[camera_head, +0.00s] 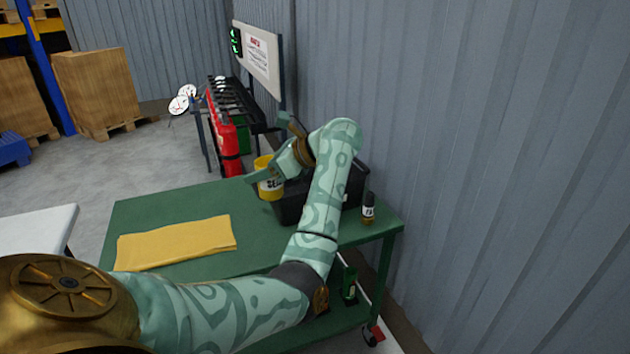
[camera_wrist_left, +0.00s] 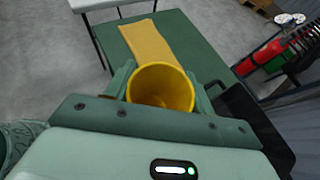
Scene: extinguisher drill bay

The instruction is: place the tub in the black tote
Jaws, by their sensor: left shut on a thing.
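The yellow tub (camera_head: 268,187) has its open top facing up, and its empty-looking inside shows in the left wrist view (camera_wrist_left: 162,88). My left gripper (camera_head: 270,174) is shut on the tub, with a finger on each side of it. The black tote (camera_head: 292,207) stands at the far right of the green cart, partly hidden behind my left arm. In the head view the tub is at the tote's left end; I cannot tell if it is over the rim or beside it. In the left wrist view the tote (camera_wrist_left: 235,112) lies just right of the tub. My right gripper is out of view.
A folded yellow cloth (camera_head: 177,243) lies on the green cart top (camera_head: 150,205). A red extinguisher (camera_head: 224,135) stands beyond the cart. The cart top between cloth and tote is clear.

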